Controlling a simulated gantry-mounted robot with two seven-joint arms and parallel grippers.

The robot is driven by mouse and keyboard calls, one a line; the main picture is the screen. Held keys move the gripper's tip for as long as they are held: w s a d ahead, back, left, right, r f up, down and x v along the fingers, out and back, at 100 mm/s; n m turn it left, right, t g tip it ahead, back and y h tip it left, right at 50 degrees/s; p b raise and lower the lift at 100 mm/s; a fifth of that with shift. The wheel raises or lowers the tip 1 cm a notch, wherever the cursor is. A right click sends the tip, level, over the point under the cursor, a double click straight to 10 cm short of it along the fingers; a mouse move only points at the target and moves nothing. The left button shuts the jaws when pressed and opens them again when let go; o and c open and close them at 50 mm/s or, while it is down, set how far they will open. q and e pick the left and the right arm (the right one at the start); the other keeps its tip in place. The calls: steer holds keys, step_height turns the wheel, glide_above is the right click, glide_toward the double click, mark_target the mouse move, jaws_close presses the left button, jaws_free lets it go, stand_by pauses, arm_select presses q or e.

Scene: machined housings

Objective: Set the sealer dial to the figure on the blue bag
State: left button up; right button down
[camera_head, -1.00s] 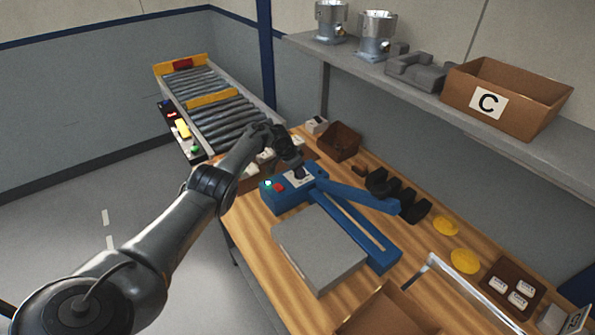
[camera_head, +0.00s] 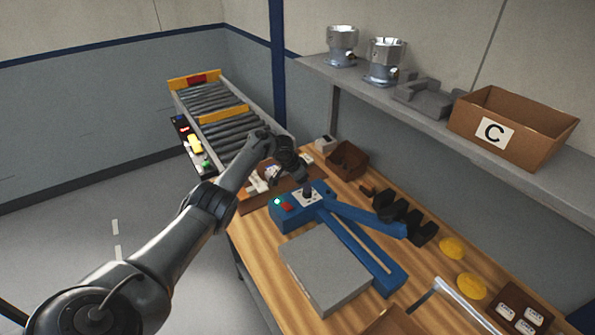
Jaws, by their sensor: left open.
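The blue sealer (camera_head: 361,259) stands on the wooden bench with its long arm raised at an angle. Its dial panel (camera_head: 298,199) is a small white plate on the left end, beside a red button and a green light. My left gripper (camera_head: 306,187) is open and points down at the dial, which it mostly hides. I cannot tell whether the fingers touch the dial, and its setting cannot be read. Small pale packets (camera_head: 259,186) lie in a brown tray behind my left arm. I cannot make out a blue bag or its figure. My right gripper is not in view.
A grey block (camera_head: 322,268) lies in front of the sealer. Dark holders (camera_head: 403,218) and yellow discs (camera_head: 452,248) are to its right. A roller conveyor (camera_head: 228,118) stands at the back left. A shelf above holds metal housings (camera_head: 384,62) and a box marked C (camera_head: 520,132).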

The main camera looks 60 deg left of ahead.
arm_select(q)
steer(key=p+v, duration=0.1)
steer(key=v, duration=0.4)
steer(key=shift+s+r, duration=0.15)
steer(key=shift+r, duration=0.15)
